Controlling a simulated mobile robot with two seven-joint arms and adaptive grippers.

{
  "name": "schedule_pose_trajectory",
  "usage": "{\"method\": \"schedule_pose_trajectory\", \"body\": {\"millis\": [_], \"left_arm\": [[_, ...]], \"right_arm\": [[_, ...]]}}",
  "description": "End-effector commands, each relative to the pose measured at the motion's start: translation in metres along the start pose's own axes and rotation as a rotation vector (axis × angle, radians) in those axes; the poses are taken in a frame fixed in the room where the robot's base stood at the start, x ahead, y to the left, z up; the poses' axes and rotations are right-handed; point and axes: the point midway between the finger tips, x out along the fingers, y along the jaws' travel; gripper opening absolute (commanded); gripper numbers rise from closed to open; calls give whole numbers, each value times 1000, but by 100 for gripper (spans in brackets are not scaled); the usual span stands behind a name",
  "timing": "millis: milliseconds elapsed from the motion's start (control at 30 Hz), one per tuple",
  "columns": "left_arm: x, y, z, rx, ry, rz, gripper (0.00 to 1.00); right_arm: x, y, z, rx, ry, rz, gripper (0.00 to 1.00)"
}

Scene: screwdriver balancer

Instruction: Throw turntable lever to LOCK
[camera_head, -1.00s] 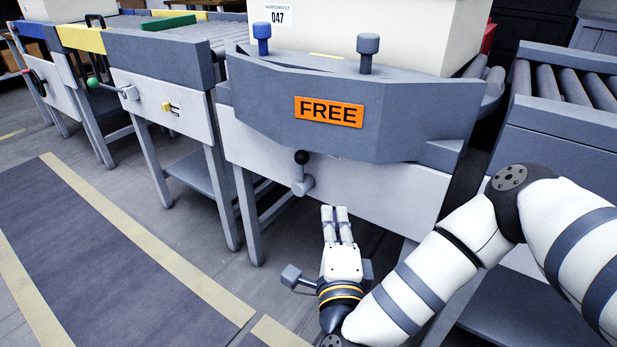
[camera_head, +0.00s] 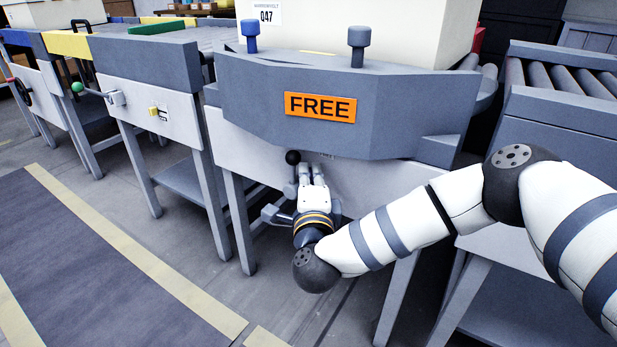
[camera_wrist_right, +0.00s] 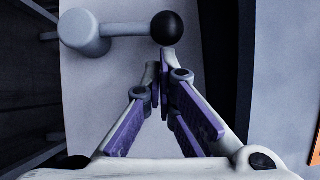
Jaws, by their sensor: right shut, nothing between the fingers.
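The turntable lever has a black ball knob (camera_head: 293,157) on a grey arm that stands upright on the white front panel (camera_head: 375,185). Its hub is partly hidden behind my right gripper in the head view. In the wrist view the knob (camera_wrist_right: 172,28), arm and grey hub (camera_wrist_right: 85,33) show clearly. An orange sign (camera_head: 320,107) above the lever reads FREE. My right gripper (camera_head: 311,168) is shut and empty, with its fingertips close beside the knob. In the wrist view the fingertips (camera_wrist_right: 161,66) lie just below the knob; I cannot tell whether they touch. My left gripper is out of view.
A neighbouring station at left has a green-knobbed lever (camera_head: 78,87) and a yellow switch (camera_head: 154,111). A roller conveyor (camera_head: 565,80) stands at right. The floor at left is clear.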

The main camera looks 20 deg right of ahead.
Motion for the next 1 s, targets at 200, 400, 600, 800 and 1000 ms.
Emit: {"method": "schedule_pose_trajectory", "body": {"millis": [200,400,600,800,1000], "left_arm": [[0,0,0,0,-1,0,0],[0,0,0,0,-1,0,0],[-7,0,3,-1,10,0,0],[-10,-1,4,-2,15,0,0],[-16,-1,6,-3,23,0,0]], "right_arm": [[2,-1,2,0,0,0,0],[2,-1,2,-3,0,2,0],[4,-6,6,-37,0,23,0],[5,-6,8,-64,-1,41,0],[7,-9,10,-97,-1,63,0]]}}
